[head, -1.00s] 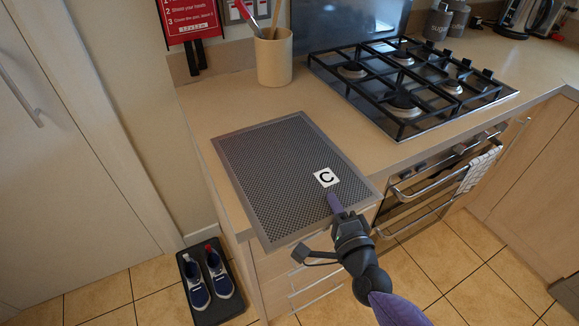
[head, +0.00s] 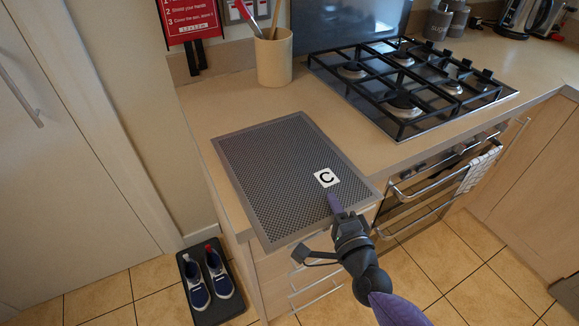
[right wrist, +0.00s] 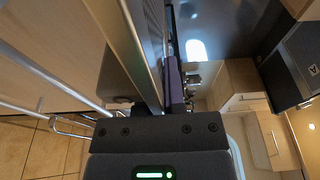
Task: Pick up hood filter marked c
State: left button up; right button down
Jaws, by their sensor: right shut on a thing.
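The hood filter marked c (head: 278,172) is a flat grey mesh panel with a metal frame and a white label with a black C. In the head view it lies on the left end of the worktop, with its near edge sticking out past the counter's front. My right gripper (head: 335,203) is shut on the filter's near edge, just below the label. One purple finger shows on top of the panel; the other is hidden beneath. In the right wrist view the panel's edge (right wrist: 145,60) runs between the fingers. My left gripper is not in view.
A gas hob (head: 410,85) with black grates is at the right of the filter. A beige utensil pot (head: 274,58) stands behind it. The oven handle (head: 445,165) and drawer handles (head: 315,290) stick out below the counter. Shoes (head: 208,276) lie on a dark mat on the floor.

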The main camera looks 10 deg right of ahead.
dwell(0.6)
notch_tip(320, 180, up, 10)
jog(key=p, duration=0.7)
jog(key=shift+f, duration=0.1)
jog(key=shift+r+p, duration=0.2)
jog(key=shift+p, duration=0.15)
jog(key=shift+f, duration=0.1)
